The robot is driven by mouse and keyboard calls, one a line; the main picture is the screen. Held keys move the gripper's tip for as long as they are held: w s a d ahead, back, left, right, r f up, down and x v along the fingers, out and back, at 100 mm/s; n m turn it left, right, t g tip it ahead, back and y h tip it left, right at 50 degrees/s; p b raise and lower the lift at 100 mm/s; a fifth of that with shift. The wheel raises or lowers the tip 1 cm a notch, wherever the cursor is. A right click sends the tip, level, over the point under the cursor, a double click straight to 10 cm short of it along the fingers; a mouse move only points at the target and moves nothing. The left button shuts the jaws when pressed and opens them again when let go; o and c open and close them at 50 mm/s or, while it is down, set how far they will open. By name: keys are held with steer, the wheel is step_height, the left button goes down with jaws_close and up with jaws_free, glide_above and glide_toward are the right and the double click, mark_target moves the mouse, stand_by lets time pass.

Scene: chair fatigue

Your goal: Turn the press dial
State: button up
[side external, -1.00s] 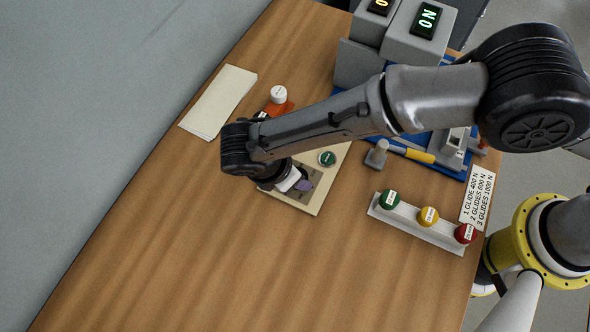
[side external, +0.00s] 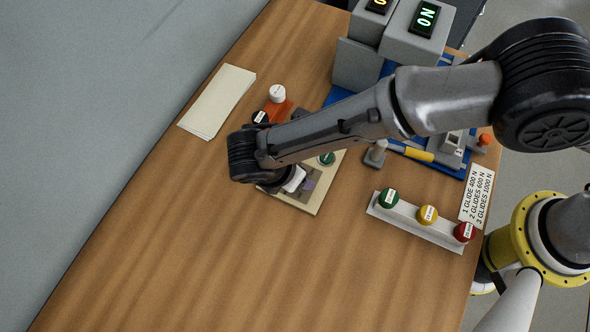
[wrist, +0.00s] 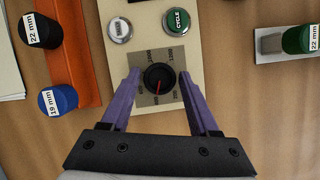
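The press dial (wrist: 159,79) is a round black knob with a red pointer line, on a grey scale plate with numbers around it. In the wrist view the pointer aims down and slightly left; the small numbers are hard to read. The dial sits on a cream control panel (side external: 322,192), where my arm hides it in the side view. My gripper (wrist: 160,74) has two purple fingers, spread one on each side of the dial, with visible gaps to the knob. One purple finger shows beside the panel's plate in the side view (side external: 308,185).
The panel also bears a green CYCLE button (wrist: 176,21) and a silver button (wrist: 120,30). An orange rack (wrist: 77,60) with capped pieces stands left.

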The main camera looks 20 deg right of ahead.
steer(key=shift+o, duration=0.9)
